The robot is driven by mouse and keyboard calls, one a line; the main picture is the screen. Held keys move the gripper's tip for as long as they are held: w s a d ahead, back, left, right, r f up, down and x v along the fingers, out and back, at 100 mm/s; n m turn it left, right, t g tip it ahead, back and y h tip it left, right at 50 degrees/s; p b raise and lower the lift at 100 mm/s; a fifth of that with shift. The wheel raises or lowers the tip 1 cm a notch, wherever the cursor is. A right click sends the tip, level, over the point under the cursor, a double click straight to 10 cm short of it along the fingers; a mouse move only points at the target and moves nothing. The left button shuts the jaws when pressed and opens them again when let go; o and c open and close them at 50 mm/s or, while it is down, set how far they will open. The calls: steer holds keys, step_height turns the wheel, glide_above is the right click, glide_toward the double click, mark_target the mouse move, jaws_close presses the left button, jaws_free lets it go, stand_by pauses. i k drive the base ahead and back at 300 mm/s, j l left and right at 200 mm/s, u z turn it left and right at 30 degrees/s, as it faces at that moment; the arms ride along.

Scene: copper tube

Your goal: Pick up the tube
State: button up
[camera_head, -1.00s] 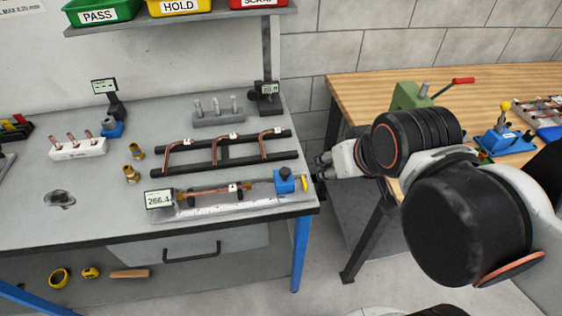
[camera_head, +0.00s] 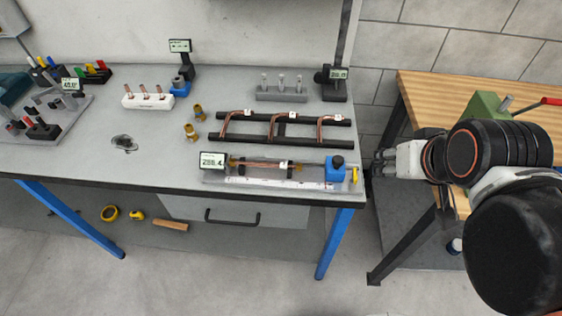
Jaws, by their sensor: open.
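A straight copper tube (camera_head: 262,164) lies in a measuring fixture (camera_head: 307,183) near the front edge of the grey bench. A display (camera_head: 212,160) stands at the fixture's left end and a blue block (camera_head: 335,169) at its right end. Several bent copper tubes, such as this one (camera_head: 230,121), rest across a black rack (camera_head: 265,139) behind the fixture; each bears a small white tag. My gripper (camera_head: 378,163) is just off the bench's right edge, right of the fixture, apart from all the tubes. It is small in view and empty.
Two brass fittings (camera_head: 191,131) stand left of the rack. A white block with copper pieces (camera_head: 148,100) and a grey pin block (camera_head: 281,94) are farther back. A wooden bench (camera_head: 450,92) with a green vise (camera_head: 487,107) is at right. The bench's front left is mostly clear.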

mark_target(233, 163)
steer(key=k+j+z, duration=0.1)
steer(key=j, duration=0.35)
steer(key=k+j+z, duration=0.1)
steer(key=j, duration=0.3)
steer(key=k+j+z, duration=0.1)
steer(key=k+j, duration=0.15)
steer(key=j, duration=0.15)
steer(key=k+j+z, duration=0.1)
steer(key=j, duration=0.3)
steer(key=k+j+z, duration=0.15)
steer(key=j, duration=0.25)
steer(key=k+j+z, duration=0.1)
steer(key=k+j, duration=0.2)
steer(key=i, duration=0.15)
